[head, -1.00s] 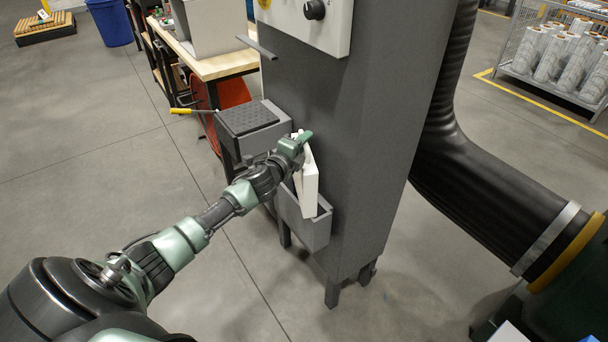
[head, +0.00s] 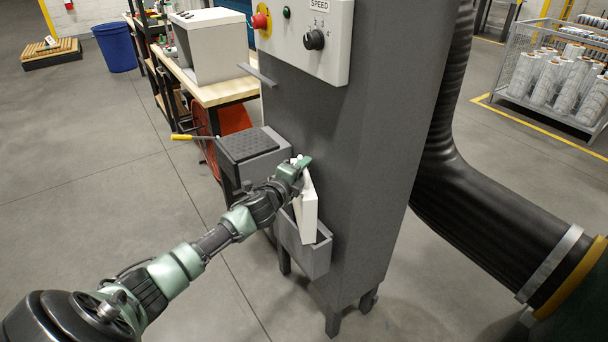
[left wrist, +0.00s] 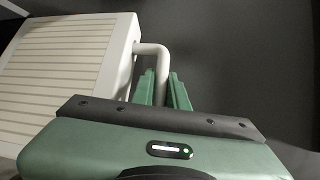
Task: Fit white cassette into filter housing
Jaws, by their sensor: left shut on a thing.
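The white cassette (head: 307,211) is a flat white box, tilted, with its lower end in the open top of the grey filter housing (head: 316,262) on the side of the grey cabinet. My left gripper (head: 301,165) is at the cassette's upper end, shut on its handle. In the left wrist view the ribbed face of the cassette (left wrist: 62,62) is at the left, and its bent white handle (left wrist: 152,48) runs down between the green fingers (left wrist: 163,88). The cassette's lower end is hidden inside the housing. My right gripper is not in view.
The grey cabinet (head: 350,170) stands behind the housing, with a control panel (head: 305,38) above. A grey step-like box (head: 250,147) is left of the gripper. A thick black duct (head: 480,215) runs at the right. Open floor (head: 110,190) lies at the left.

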